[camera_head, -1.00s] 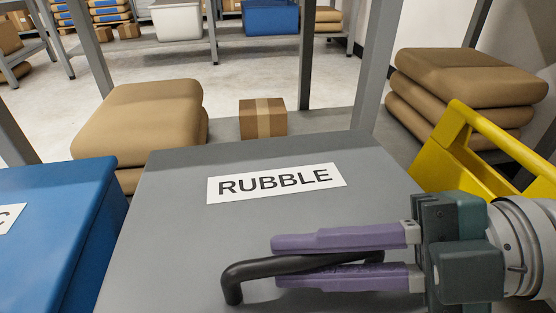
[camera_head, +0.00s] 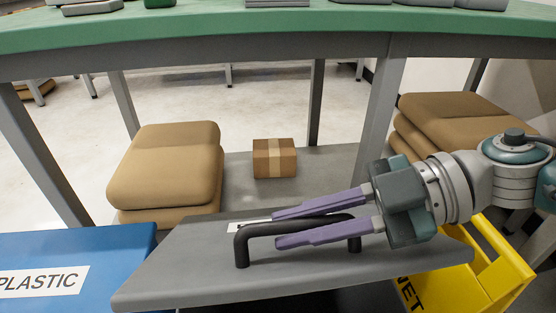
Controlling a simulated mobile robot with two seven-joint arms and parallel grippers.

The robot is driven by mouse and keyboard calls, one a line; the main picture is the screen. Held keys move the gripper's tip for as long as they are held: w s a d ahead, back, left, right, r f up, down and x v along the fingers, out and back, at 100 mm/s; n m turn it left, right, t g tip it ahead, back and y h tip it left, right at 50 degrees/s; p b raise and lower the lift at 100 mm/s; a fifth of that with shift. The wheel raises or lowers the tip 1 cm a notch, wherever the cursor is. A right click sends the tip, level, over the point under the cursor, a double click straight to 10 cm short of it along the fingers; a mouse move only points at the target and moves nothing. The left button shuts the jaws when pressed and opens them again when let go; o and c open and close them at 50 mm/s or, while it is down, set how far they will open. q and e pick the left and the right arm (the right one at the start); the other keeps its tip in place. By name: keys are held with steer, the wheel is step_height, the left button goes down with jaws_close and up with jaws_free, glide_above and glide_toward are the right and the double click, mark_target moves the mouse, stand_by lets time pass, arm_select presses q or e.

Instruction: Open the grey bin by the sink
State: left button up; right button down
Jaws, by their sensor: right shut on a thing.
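The grey bin's lid (camera_head: 200,262) is tilted, its near edge raised and a dark gap showing under it at the bottom of the view. Its white label is mostly hidden behind the handle and gripper. A black bar handle (camera_head: 243,243) stands on the lid. My right gripper (camera_head: 276,228) reaches in from the right, and its purple fingers are shut on the handle, one on each side of the bar. My left gripper is not in view. No sink shows.
A blue bin (camera_head: 110,245) marked PLASTIC stands close on the left. A yellow container (camera_head: 490,275) is at right, below my right arm. Brown sacks (camera_head: 165,165) and a cardboard box (camera_head: 274,158) lie behind, under a green-topped table (camera_head: 200,32).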

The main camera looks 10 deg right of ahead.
mark_target(370, 242)
steer(key=shift+w+r, duration=0.1)
stand_by(0.3)
steer(key=c, duration=1.1)
jaws_free()
steer(key=shift+d, duration=0.1)
steer(key=p+v, duration=0.1)
steer(key=v, duration=0.7)
steer(key=shift+d+r+p, duration=0.1)
steer(key=shift+d+p, duration=0.15)
steer(key=shift+p, duration=0.05)
steer(key=shift+d+r, duration=0.25)
steer(key=shift+d, duration=0.35)
